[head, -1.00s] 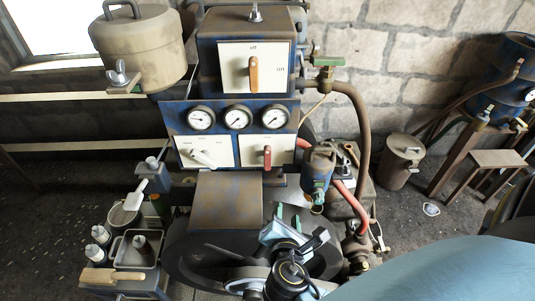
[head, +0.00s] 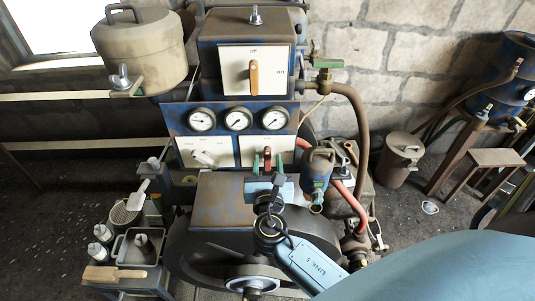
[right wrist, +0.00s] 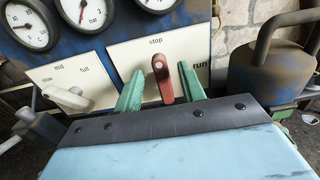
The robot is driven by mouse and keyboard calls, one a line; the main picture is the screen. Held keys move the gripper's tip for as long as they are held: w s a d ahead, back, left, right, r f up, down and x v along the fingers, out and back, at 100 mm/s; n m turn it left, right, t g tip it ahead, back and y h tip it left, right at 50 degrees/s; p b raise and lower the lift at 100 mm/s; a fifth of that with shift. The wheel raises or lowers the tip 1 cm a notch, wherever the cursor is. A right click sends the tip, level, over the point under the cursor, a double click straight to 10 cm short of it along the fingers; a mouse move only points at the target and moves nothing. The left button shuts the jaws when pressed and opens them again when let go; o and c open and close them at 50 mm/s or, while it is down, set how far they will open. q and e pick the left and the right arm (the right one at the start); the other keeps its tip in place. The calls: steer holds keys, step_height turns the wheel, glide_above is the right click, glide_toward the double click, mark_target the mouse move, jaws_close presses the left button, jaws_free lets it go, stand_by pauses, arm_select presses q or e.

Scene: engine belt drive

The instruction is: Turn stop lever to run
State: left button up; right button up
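The stop lever (right wrist: 162,80) is a red handle on a white plate (right wrist: 198,45) marked "stop" at the top and "run" at the right. It stands nearly upright in the picture, below the word "stop". It also shows in the head view (head: 267,155). My right gripper (right wrist: 161,85) is open, with one green finger on each side of the lever. A gap shows between the lever and each finger, wider on the left. In the head view my right gripper (head: 267,165) is in front of the plate. My left gripper is not in view.
A white lever (right wrist: 68,97) on a "mid/full" plate is just left. Three gauges (head: 238,118) sit above the plates. An orange-handled "off/on" switch (head: 254,77) is higher up.

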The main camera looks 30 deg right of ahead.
mark_target(267, 157)
steer(key=shift+x, duration=1.4)
steer(key=shift+c, duration=0.3)
jaws_close()
